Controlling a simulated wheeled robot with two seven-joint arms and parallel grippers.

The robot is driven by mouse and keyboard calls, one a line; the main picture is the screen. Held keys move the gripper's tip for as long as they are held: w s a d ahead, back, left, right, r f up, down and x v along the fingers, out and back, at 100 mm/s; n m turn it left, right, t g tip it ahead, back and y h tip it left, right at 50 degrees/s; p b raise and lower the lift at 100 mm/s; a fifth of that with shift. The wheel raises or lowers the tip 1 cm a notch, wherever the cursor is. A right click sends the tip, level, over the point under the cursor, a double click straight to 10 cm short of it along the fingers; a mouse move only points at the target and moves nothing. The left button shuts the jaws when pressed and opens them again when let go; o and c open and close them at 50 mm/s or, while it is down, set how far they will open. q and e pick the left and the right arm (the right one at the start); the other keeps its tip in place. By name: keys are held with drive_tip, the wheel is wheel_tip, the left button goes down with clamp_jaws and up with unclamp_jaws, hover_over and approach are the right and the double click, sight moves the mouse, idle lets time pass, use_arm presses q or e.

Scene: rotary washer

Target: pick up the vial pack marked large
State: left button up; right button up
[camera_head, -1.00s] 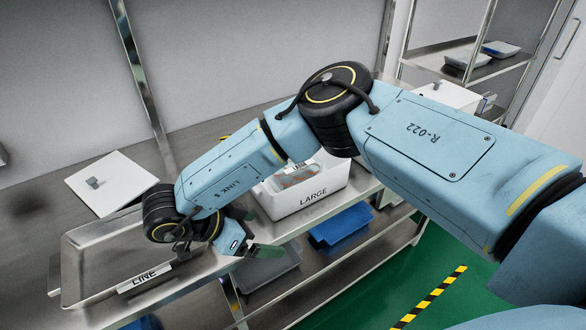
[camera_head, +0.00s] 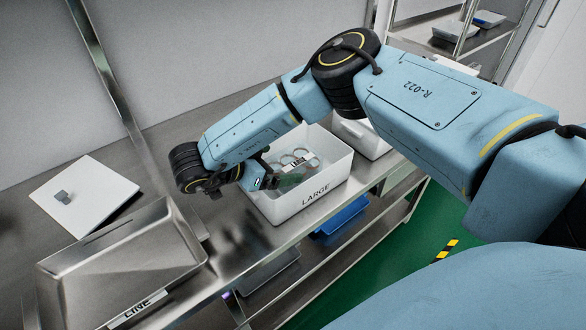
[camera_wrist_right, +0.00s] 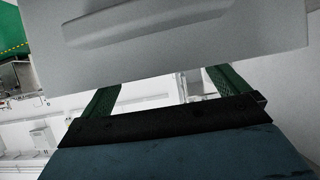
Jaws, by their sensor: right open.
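The white bin marked LARGE (camera_head: 316,198) stands on the steel bench in the head view. Inside it is a vial pack (camera_head: 300,158) with round rings and a pale label too small to read; the arm and gripper partly hide it. My right gripper (camera_head: 290,181) is open over the bin's left part, its green fingers beside the pack's near side in the picture. I cannot tell if they touch it. In the right wrist view, the open green fingers (camera_wrist_right: 160,88) reach towards a large pale grey surface that I cannot identify for sure. My left gripper is out of view.
A steel tray marked LINE (camera_head: 110,250) lies at the left. A white panel with a grey knob (camera_head: 95,198) is behind it. Another white bin (camera_head: 362,137) stands beside the LARGE one. A blue bin (camera_head: 342,220) is on the shelf below.

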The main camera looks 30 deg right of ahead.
sight(288, 160)
drive_tip(key=x, duration=0.3)
drive_tip(key=b+x, duration=0.1)
drive_tip(key=shift+w+d+f, duration=0.15)
drive_tip(key=shift+w+f, duration=0.15)
drive_tip(key=shift+w, duration=0.05)
drive_tip(key=shift+d+f, duration=0.1)
drive_tip(key=shift+d, duration=0.15)
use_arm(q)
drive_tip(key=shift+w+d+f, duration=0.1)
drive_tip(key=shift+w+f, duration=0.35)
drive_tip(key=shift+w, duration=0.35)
use_arm(e)
drive_tip(key=c, duration=1.2)
